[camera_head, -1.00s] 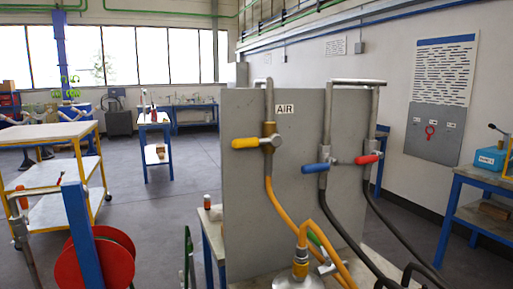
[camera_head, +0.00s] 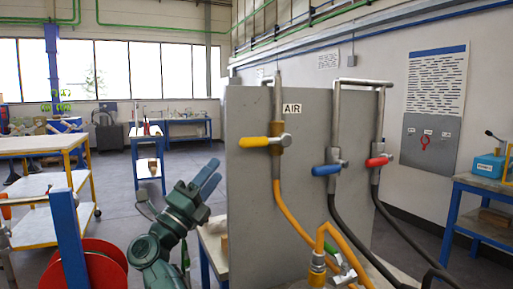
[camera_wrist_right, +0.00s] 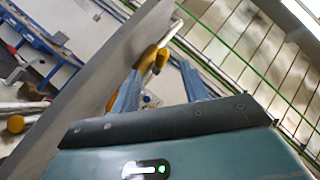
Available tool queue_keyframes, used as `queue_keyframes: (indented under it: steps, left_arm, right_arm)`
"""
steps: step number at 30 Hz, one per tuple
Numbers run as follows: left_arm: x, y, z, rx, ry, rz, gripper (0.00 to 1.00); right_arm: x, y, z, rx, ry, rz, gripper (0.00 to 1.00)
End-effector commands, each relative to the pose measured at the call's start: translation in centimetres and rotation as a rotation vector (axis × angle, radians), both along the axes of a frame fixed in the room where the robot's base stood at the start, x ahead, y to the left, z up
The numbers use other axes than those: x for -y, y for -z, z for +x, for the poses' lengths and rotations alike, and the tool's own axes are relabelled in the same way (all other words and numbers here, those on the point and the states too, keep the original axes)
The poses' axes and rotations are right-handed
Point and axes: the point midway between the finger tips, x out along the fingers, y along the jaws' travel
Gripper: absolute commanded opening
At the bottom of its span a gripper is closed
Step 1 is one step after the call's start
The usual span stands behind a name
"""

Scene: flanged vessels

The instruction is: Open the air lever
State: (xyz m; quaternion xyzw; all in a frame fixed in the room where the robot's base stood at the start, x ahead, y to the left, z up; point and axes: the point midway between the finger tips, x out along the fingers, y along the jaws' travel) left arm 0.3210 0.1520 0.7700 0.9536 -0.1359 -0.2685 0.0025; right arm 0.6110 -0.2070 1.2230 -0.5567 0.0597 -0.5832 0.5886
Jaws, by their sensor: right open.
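The air lever is a yellow handle (camera_head: 252,142) on a brass valve beside the "AIR" label (camera_head: 292,108), on the grey upright panel (camera_head: 247,205). It lies about level, pointing left past the panel's edge region. My right gripper (camera_head: 213,172) is left of the panel and lower than the handle, its blue fingers pointing up and right, open and empty. In the right wrist view a yellow part (camera_wrist_right: 150,58) shows beyond and between the spread fingers (camera_wrist_right: 160,70), apart from them. My left gripper is not in view.
Blue (camera_head: 328,170) and red (camera_head: 378,161) levers sit on the pipes to the right. A yellow hose (camera_head: 290,215) and black hoses hang below. A red reel (camera_head: 95,262) and a yellow-framed cart (camera_head: 45,145) stand left. A blue-legged bench (camera_head: 480,190) stands right.

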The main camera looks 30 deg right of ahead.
Motion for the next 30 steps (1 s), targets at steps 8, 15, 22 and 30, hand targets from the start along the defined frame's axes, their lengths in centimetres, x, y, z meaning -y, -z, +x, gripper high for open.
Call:
queue_keyframes:
  steps: [8, 15, 22, 30]
  left_arm:
    - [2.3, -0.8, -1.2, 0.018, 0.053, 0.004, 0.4]
    - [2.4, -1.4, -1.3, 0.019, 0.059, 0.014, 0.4]
    - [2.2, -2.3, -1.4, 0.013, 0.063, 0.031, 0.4]
    - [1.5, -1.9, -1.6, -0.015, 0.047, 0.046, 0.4]
  right_arm:
    - [-0.6, -2.6, -0.5, 0.124, 0.042, 0.383, 0.45]
    - [1.9, -3.4, 0.0, 0.129, 0.049, 0.406, 0.45]
    - [6.7, -5.0, 1.0, 0.131, 0.051, 0.398, 0.45]
    - [10.6, -6.0, 2.0, 0.128, 0.048, 0.398, 0.45]
